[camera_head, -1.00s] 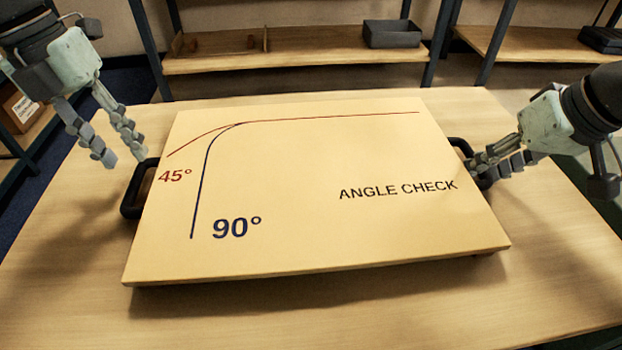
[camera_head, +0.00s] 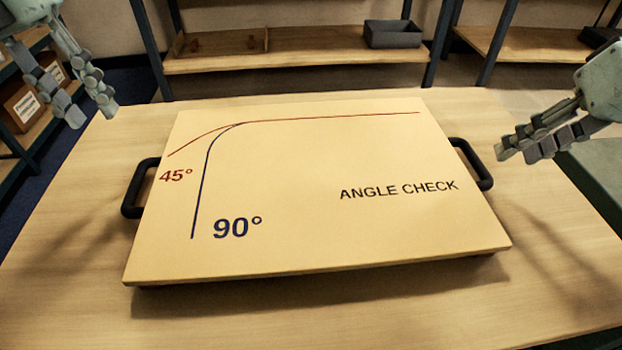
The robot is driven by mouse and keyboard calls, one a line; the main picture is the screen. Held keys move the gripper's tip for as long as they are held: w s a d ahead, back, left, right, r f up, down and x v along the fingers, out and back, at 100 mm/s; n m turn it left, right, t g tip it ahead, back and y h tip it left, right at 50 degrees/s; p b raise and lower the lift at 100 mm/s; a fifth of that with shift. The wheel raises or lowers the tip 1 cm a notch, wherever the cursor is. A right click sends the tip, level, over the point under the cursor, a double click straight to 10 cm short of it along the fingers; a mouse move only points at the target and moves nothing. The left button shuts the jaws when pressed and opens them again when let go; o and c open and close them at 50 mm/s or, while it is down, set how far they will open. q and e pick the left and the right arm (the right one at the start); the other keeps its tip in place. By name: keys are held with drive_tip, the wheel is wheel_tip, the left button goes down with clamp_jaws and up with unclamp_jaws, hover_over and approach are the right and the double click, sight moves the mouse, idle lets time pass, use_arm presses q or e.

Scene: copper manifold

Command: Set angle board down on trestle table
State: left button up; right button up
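The angle board (camera_head: 310,190) is a pale wooden panel marked "45°", "90°" and "ANGLE CHECK". It lies flat on the light wooden trestle table (camera_head: 60,270). A black handle (camera_head: 134,190) sticks out on its left side and another (camera_head: 478,163) on its right. My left gripper (camera_head: 92,114) is open and empty, above and to the left of the left handle, clear of it. My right gripper (camera_head: 515,152) is to the right of the right handle, apart from it and holding nothing visible. How far its fingers are open is hard to tell.
Behind the table stands a shelf (camera_head: 290,60) with a dark grey bin (camera_head: 392,34). Another shelf (camera_head: 540,48) is at the back right. Cardboard boxes (camera_head: 22,104) sit on a rack at the left. The table around the board is clear.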

drive_tip(key=v, duration=0.4)
drive_tip(key=shift+s+r, duration=0.1)
drive_tip(key=shift+r, duration=0.2)
